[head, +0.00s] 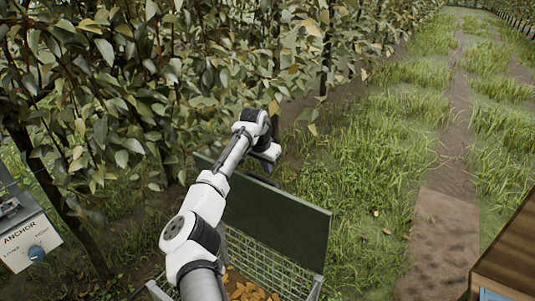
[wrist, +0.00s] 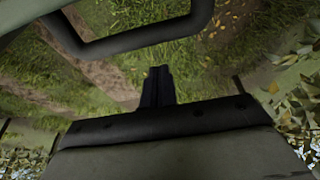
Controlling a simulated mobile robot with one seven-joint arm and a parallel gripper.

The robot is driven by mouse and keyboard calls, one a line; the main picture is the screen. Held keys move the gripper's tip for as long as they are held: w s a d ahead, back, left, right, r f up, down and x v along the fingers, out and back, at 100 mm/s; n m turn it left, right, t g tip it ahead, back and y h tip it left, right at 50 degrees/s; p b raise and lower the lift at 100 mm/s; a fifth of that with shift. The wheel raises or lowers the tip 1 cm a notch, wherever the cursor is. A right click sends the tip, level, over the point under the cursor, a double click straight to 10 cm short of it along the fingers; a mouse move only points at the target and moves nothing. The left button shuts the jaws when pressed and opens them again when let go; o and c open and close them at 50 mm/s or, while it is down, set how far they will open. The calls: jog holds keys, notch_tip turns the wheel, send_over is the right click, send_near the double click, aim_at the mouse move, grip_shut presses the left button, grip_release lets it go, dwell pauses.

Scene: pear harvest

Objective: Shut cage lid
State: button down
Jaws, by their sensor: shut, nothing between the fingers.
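The wire mesh cage (head: 262,262) stands at the bottom centre of the head view, with yellow-brown leaves or litter inside. Its dark green lid (head: 285,222) stands raised and open along the far side. My gripper (head: 275,167) is beyond the lid's upper edge, pointing down; the head view does not show whether it touches the lid. In the wrist view my fingers (wrist: 157,86) are together and empty, with grass and soil beyond them. My arm hides part of the cage and of the lid's left end.
Leafy trees (head: 150,90) stand close on the left and behind my gripper. A box marked ANCHOR (head: 25,240) is at the left edge. A wooden box (head: 510,255) is at the lower right. Grass and a dirt path (head: 445,215) lie open to the right.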

jog(key=shift+s+a+r+p, duration=0.1)
jog(key=shift+s+a+p, duration=0.15)
jog(key=shift+s+a, duration=0.25)
jog(key=shift+s+a+p, duration=0.2)
jog(key=shift+s+a, duration=0.05)
jog(key=shift+s, duration=0.4)
jog(key=shift+a, duration=0.1)
